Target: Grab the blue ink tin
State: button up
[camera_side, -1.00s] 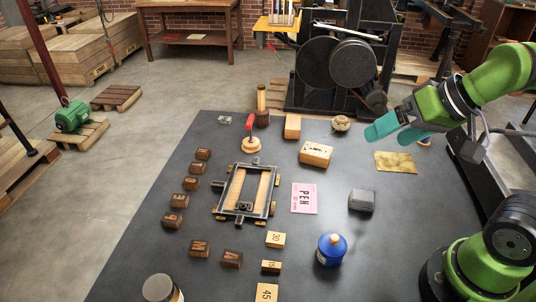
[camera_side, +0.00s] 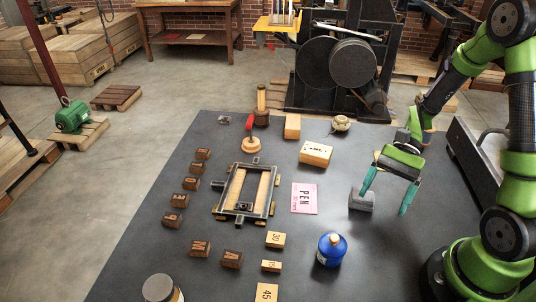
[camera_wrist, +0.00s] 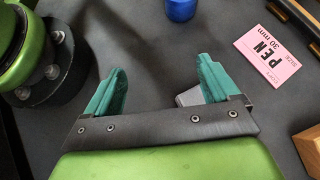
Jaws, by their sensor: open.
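The blue ink tin (camera_side: 331,250) stands upright on the dark table, in the lower middle of the side view, with a pale knob on its lid. In the wrist view only a part of the blue tin (camera_wrist: 181,9) shows at the top edge. My gripper (camera_side: 382,202) points down with its two teal fingers spread, to the right of and beyond the tin.
A pink PEN card (camera_side: 304,198) lies left of the grey block. A metal frame (camera_side: 245,194) lies further left, with wooden letter blocks beside it. Number blocks (camera_side: 275,240) lie left of the tin. The table between the tin and my gripper is clear.

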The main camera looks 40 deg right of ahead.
aim_at(340, 237)
jog(key=shift+w+a+f+m+y, duration=0.2)
jog(key=shift+f+m+y, duration=0.3)
jog(key=shift+y, duration=0.4)
jog(key=shift+w+a+r+m+t+y, duration=0.35)
jog(key=shift+w+r+m+t+y, duration=0.15)
jog(key=shift+w+r+y, duration=0.3)
jog(key=shift+a+r, duration=0.1)
jog(key=shift+a, duration=0.25)
jog(key=x, duration=1.6)
jog(key=shift+s+a+r, duration=0.1)
jog(key=shift+a+r, duration=0.05)
jog(key=shift+a, duration=0.1)
jog(key=c, duration=1.6)
